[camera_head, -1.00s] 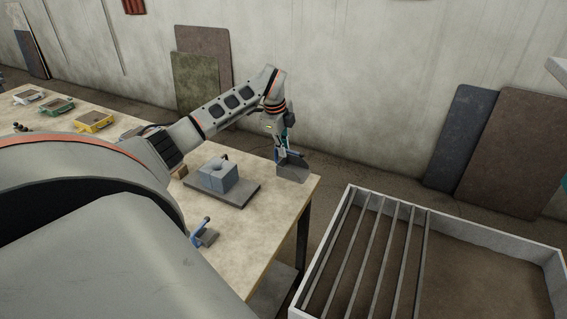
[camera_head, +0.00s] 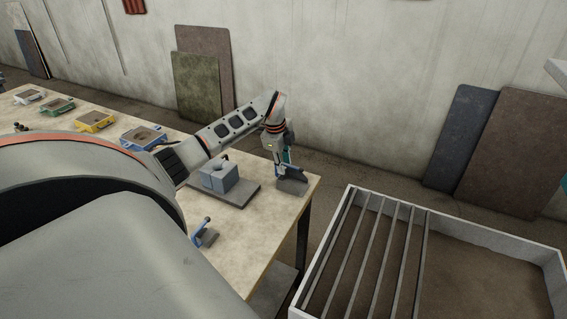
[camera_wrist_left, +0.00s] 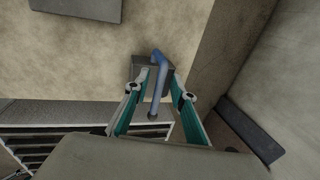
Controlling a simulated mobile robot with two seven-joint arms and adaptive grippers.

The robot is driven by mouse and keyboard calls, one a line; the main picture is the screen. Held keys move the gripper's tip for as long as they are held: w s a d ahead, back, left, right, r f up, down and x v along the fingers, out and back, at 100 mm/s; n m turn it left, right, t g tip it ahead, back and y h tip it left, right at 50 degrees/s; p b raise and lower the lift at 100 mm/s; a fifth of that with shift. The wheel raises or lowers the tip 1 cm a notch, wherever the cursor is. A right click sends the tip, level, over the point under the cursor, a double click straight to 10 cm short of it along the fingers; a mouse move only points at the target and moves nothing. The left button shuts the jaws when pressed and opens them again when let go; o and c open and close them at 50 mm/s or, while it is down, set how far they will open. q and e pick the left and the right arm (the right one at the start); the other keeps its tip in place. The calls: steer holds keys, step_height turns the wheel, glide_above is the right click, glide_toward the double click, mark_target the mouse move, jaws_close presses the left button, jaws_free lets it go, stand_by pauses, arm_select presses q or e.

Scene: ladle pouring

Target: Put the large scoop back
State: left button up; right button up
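The large scoop (camera_head: 293,186) has a grey bowl and a blue handle. It is at the far right corner of the table and appears to rest on the top. My left gripper (camera_head: 284,163) is right above it, pointing down. In the left wrist view, the blue handle (camera_wrist_left: 157,85) runs between my two teal fingers (camera_wrist_left: 163,84). A gap shows between the fingertips and the handle, so the gripper looks open around it. The grey bowl (camera_wrist_left: 140,70) is partly hidden by the handle and fingers. My right gripper is not in view.
A smaller blue-handled scoop (camera_head: 204,236) lies nearer on the table (camera_head: 262,223). A grey block mould (camera_head: 219,177) sits on a dark plate (camera_head: 238,195). Blue (camera_head: 143,137) and yellow (camera_head: 95,121) boxes stand behind. A barred bin (camera_head: 490,235) is right of the table.

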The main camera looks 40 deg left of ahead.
arm_select(q)
steer(key=shift+r, duration=0.1)
steer(key=b+v, duration=0.1)
steer(key=v, duration=1.1)
stand_by(0.5)
